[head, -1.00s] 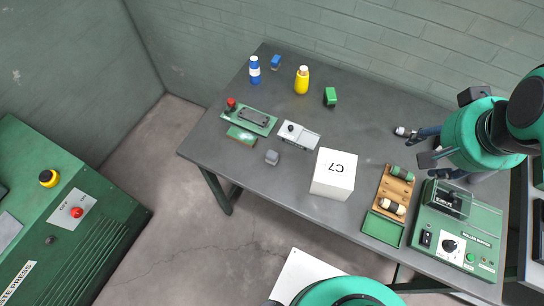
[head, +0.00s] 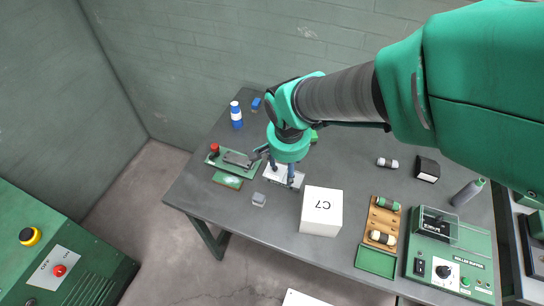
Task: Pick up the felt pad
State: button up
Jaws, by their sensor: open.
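A small grey block (head: 259,199), which looks most like the felt pad though I cannot be sure, lies near the table's front left edge in the head view. My gripper (head: 275,168) is open and points down over a white plate (head: 297,181), behind and a little right of the grey block. It appears apart from the block. The fingers partly cover the white plate and the right end of a green board with a grey handle (head: 238,159). I cannot tell if the fingers touch the plate.
A white box marked C7 (head: 321,211) stands right of the grey block. A green block (head: 227,181) lies to its left. A blue and white bottle (head: 236,115) stands at the back left. A wooden rack (head: 382,222) and a green machine (head: 450,255) are at right.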

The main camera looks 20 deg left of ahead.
send_over(259, 197)
jog(key=s, duration=0.1)
notch_tip(259, 197, down, 7)
jog(key=shift+s+g, duration=0.15)
jog(key=shift+g, duration=0.15)
jog(key=shift+f, duration=0.2)
jog(key=shift+w+f+b, duration=0.15)
jog(key=shift+w+f, duration=0.05)
jog(key=shift+f, duration=1.2)
jog(key=shift+w+f+b, duration=0.15)
jog(key=shift+f, duration=1.2)
jog(key=shift+w+f+b, duration=0.15)
jog(key=shift+w+f, duration=0.05)
jog(key=shift+f, duration=1.2)
jog(key=shift+w+a+f+b, duration=0.1)
jog(key=shift+f+b, duration=0.15)
jog(key=shift+f, duration=1.05)
jog(key=shift+w+f+b, duration=0.1)
jog(key=shift+f+b, duration=0.1)
jog(key=shift+f, duration=1.1)
jog(key=c, duration=1.2)
